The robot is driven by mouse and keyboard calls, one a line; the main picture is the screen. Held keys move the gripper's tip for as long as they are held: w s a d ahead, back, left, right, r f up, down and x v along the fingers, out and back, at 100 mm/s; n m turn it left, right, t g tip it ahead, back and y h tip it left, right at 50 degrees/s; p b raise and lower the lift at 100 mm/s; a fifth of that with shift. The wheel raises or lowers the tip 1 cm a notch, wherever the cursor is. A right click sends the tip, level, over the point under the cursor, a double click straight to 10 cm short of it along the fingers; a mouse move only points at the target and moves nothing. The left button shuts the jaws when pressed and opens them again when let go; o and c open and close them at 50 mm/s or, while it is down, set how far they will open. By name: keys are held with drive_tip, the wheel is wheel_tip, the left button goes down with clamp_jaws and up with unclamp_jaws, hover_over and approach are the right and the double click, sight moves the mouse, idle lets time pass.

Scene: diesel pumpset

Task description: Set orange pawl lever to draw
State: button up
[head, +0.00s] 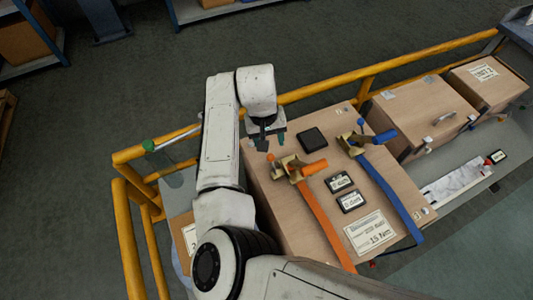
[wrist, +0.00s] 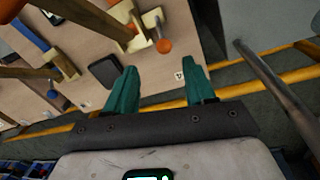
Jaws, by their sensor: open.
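The orange ratchet (head: 292,168) sits on the wooden crate top, with an orange handle (head: 315,168) and an orange strap (head: 325,225) running toward the front. Its small pawl lever ends in an orange ball (head: 271,157), close to my gripper. In the wrist view the orange ball (wrist: 164,46) shows beyond the fingertips, beside the ratchet's pale bracket (wrist: 135,38). My gripper (head: 269,138) is open, with two teal fingers apart and nothing between them. In the wrist view my gripper (wrist: 160,78) does not touch the ball. The lever's position marks are not readable.
A similar blue ratchet (head: 368,137) with a blue ball (head: 361,122) and blue strap stands to the right. A black pad (head: 313,138), two small displays (head: 345,192) and a paper label (head: 370,232) lie on the crate. A yellow rail (head: 330,83) runs behind the crate.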

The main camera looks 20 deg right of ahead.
sight(270, 155)
drive_tip(key=shift+w+a+f, duration=0.1)
drive_tip(key=shift+w+f, duration=0.4)
drive_tip(key=shift+f, duration=0.2)
drive_tip(key=f, duration=0.7)
drive_tip(key=d+f, duration=0.1)
drive_tip(key=f, duration=0.2)
drive_tip(key=shift+s+d+f, duration=0.1)
drive_tip(key=shift+s+f, duration=0.05)
clamp_jaws()
